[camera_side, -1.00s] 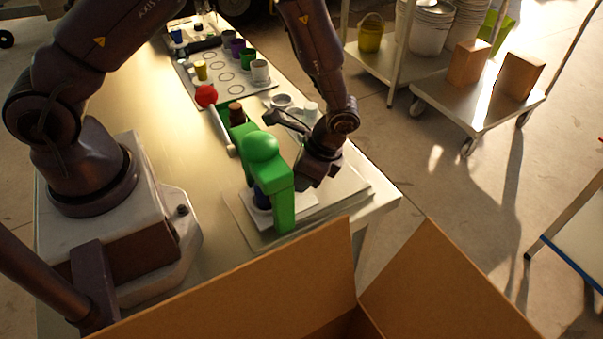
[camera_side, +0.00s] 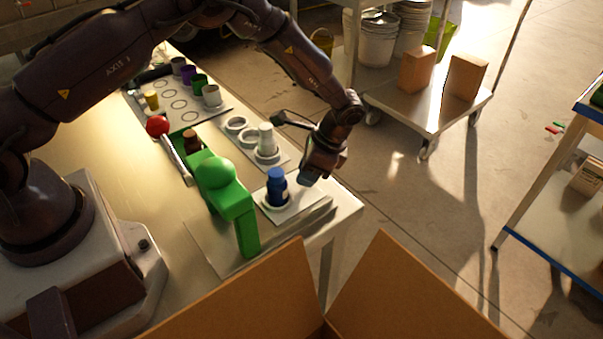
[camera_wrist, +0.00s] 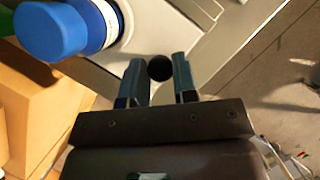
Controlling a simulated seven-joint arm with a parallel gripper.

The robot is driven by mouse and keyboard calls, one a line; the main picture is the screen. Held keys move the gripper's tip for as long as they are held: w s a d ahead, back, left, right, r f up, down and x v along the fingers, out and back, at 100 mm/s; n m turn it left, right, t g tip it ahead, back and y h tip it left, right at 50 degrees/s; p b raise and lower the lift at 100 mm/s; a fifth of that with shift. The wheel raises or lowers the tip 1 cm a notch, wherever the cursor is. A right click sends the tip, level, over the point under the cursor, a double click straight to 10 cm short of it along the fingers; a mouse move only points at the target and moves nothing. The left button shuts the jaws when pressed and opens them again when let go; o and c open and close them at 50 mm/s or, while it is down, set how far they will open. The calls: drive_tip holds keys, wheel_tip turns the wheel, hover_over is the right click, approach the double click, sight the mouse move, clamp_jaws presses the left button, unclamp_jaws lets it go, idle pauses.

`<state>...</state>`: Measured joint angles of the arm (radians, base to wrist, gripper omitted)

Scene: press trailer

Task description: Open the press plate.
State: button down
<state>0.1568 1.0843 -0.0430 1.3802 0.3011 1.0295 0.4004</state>
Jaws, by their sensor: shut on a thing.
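The green press (camera_side: 218,178) stands on a grey base on the bench, its lever with a red ball (camera_side: 157,126) up at the left. Its light press plate (camera_side: 303,198) sticks out to the right of the green arch. A blue bottle (camera_side: 277,186) stands upright in a white round holder on the plate, clear of the arch. The bottle also shows at the upper left of the wrist view (camera_wrist: 52,30). My gripper (camera_side: 310,178) is at the plate's right end. In the wrist view its fingers (camera_wrist: 160,85) are shut around a dark round knob (camera_wrist: 160,68).
A white bottle (camera_side: 266,140) and white rings stand behind the plate. A tray with coloured cups (camera_side: 182,104) lies farther back. An open cardboard box (camera_side: 370,290) is in front of the bench. A trolley (camera_side: 425,110) stands at the back right.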

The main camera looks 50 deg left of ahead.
drive_tip(key=c, duration=0.9)
unclamp_jaws()
drive_tip(key=shift+r, duration=0.1)
drive_tip(key=v, duration=1.2)
drive_tip(key=shift+d+r, duration=0.15)
drive_tip(key=shift+r, duration=0.2)
drive_tip(key=shift+w, duration=0.1)
